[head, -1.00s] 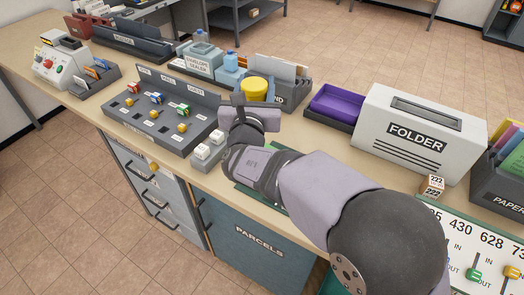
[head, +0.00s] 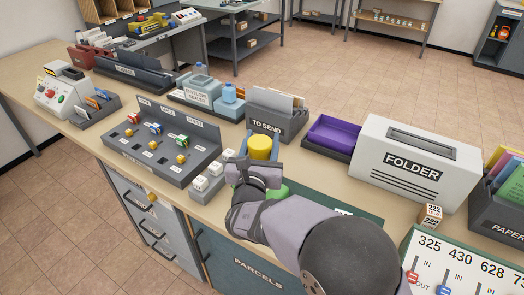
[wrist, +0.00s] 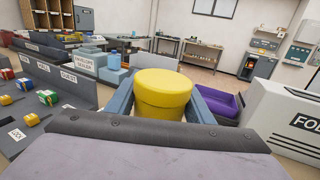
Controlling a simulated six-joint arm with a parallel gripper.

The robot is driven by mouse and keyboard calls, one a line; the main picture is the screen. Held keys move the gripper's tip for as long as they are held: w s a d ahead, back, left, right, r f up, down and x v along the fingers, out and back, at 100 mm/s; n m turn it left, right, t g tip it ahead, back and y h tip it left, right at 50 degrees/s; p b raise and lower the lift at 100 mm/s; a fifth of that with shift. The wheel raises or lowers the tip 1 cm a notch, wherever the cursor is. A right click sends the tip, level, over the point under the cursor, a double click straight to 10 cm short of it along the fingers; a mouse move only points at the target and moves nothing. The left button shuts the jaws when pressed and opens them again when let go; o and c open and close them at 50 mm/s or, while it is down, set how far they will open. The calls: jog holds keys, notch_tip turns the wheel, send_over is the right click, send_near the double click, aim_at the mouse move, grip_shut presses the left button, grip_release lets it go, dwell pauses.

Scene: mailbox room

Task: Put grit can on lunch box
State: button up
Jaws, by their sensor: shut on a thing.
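A yellow can (head: 259,147), which I take to be the grit can, is upright between the blue-grey fingers of my gripper (head: 259,156). My gripper is shut on it. In the wrist view the can (wrist: 163,95) shows its round lid, with a finger on each side; its bottom is hidden by my wrist. A bright green rounded thing (head: 279,191) shows partly behind my arm on the counter; I cannot tell if it is the lunch box. No other clear lunch box shows.
The TO SEND holder (head: 277,116) stands just behind the can. A purple tray (head: 333,133) and the white FOLDER machine (head: 414,160) are to the right. The grey switch panel (head: 165,140) and white blocks (head: 207,178) are left. A dark green mat (head: 345,207) lies near my arm.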

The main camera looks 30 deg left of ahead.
jog(key=shift+f+p, duration=0.3)
jog(key=shift+f, duration=1.45)
jog(key=shift+f, duration=0.2)
jog(key=o, duration=1.4)
jog(key=shift+s+r, duration=0.15)
jog(key=b+v, duration=0.2)
jog(key=v, duration=1)
jog(key=shift+b, duration=0.4)
